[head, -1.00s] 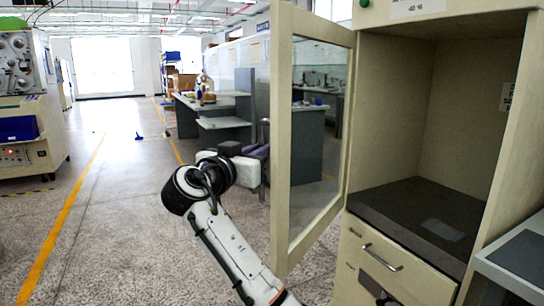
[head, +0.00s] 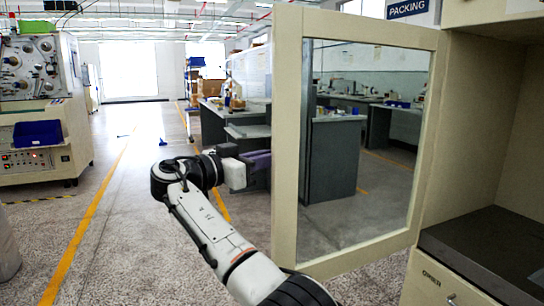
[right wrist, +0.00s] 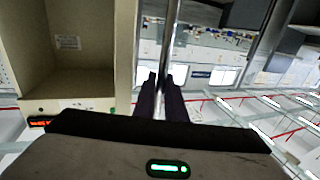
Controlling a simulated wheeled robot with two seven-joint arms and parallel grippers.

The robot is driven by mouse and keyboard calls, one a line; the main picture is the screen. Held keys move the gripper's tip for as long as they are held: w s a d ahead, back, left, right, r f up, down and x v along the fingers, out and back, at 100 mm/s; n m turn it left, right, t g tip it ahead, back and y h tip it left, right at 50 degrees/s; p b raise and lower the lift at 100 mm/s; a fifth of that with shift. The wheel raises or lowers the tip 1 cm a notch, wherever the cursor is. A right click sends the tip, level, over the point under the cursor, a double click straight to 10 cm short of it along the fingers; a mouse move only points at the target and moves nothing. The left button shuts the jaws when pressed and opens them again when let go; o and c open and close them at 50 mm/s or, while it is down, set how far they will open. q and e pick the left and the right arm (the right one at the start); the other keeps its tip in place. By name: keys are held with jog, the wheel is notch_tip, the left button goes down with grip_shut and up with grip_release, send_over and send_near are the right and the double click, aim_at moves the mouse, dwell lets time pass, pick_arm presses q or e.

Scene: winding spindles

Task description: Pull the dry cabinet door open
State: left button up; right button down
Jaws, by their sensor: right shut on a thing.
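The dry cabinet door (head: 288,150) is a cream frame around a clear glass pane. In the head view it stands wide open, hinged on its right side to the cabinet body (head: 488,130). My right gripper (head: 258,163) is at the door's free left edge, its fingertips partly hidden behind the frame. In the right wrist view the dark fingers of my right gripper (right wrist: 164,80) are closed together around the lower end of a slim grey upright bar (right wrist: 172,40), apparently the door handle. My left gripper is in neither view.
A cream machine (head: 40,110) with a blue bin (head: 38,133) stands at the far left. Grey workbenches stand behind the door. The floor on the left is open.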

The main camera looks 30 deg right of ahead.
jog(key=shift+w+d, duration=0.2)
jog(key=shift+w, duration=0.05)
jog(key=c, duration=2.1)
grip_release()
jog(key=shift+d, duration=0.1)
jog(key=shift+a, duration=0.2)
